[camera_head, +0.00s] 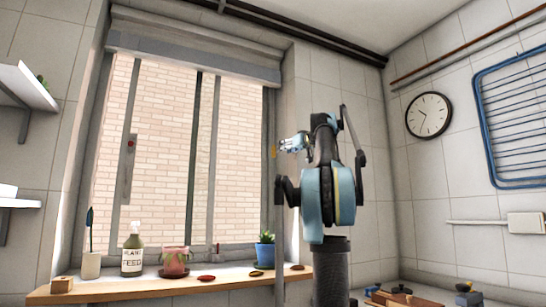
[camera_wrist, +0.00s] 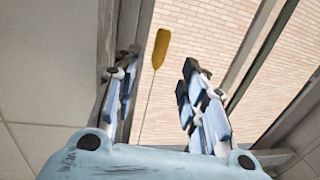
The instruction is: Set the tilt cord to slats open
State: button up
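A yellow tassel (camera_wrist: 160,48) hangs on a thin cord (camera_wrist: 148,103) in front of the window. In the head view it shows as a small yellow piece (camera_head: 273,152) at the window's right edge. My gripper (camera_head: 285,145) is just right of it there, pointing left. In the wrist view my gripper (camera_wrist: 158,65) is open; the tassel and cord appear between its two fingers, with no visible contact. Depth between fingers and tassel is hard to tell. The blind (camera_head: 190,52) is bunched at the window top; its slat angle cannot be told.
The sill (camera_head: 190,284) holds a spray bottle (camera_head: 132,254), a pink pot (camera_head: 175,262) and a blue pot plant (camera_head: 265,251). A clock (camera_head: 428,114) and blue rack (camera_head: 515,120) hang on the right wall. The window frame is close beside my left finger in the wrist view.

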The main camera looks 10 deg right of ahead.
aim_at(274, 152)
jog(key=x, duration=1)
jog(key=shift+w+a, duration=0.1)
jog(key=shift+w, duration=0.1)
grip_shut()
